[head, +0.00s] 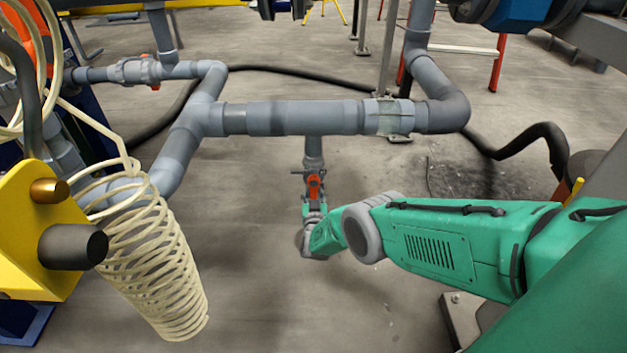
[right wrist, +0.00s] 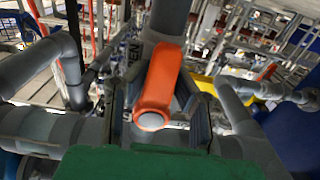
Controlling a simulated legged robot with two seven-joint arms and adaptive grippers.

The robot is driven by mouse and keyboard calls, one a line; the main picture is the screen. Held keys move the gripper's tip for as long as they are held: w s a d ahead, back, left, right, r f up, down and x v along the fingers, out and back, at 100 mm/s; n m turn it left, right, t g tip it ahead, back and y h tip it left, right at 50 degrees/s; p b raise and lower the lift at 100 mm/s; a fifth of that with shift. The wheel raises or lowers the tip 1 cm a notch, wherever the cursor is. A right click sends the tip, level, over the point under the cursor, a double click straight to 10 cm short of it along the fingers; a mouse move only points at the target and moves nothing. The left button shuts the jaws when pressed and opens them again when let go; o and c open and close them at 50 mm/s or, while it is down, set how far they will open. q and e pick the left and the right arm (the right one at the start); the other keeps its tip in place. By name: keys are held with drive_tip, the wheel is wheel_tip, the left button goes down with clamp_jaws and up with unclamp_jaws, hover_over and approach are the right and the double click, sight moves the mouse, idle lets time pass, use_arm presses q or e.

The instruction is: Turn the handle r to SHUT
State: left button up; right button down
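The orange valve handle (head: 314,187) hangs under the grey horizontal pipe (head: 300,118), on a short vertical branch. In the right wrist view the handle (right wrist: 158,88) shows large and close, its rounded end towards me. My right gripper (head: 313,200) is at the handle. Its dark fingers (right wrist: 157,105) stand on either side of the handle, with narrow gaps that look open; firm contact cannot be seen. Part of a label ending in "EN" shows behind the handle's left side. The valve body is partly hidden. My left gripper is not in view.
A cream coiled hose (head: 150,260) and a yellow bracket (head: 40,230) with a dark knob stand at the left. Another valve with a small orange handle (head: 155,86) is at the upper left. A black hose (head: 530,140) crosses the floor. Floor below the pipe is clear.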

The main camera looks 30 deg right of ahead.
drive_tip(key=m, duration=0.2)
drive_tip(key=w+a+m, duration=0.1)
drive_tip(key=m, duration=0.1)
drive_tip(key=a+r+m, duration=0.1)
drive_tip(key=m, duration=0.2)
drive_tip(key=shift+w, duration=0.15)
drive_tip(key=m, duration=0.3)
drive_tip(key=shift+w+a+r, duration=0.15)
drive_tip(key=shift+a+r, duration=0.1)
drive_tip(key=shift+a, duration=0.05)
drive_tip(key=r+m, duration=0.1)
drive_tip(key=m, duration=0.2)
drive_tip(key=m+p, duration=0.1)
drive_tip(key=m, duration=0.2)
drive_tip(key=r+m, duration=0.1)
drive_tip(key=m, duration=0.2)
drive_tip(key=shift+w+a+r+p, duration=0.15)
drive_tip(key=shift+a+r+p, duration=0.1)
drive_tip(key=shift+r+p, duration=0.1)
drive_tip(key=c, duration=1)
unclamp_jaws()
drive_tip(key=shift+o, duration=0.2)
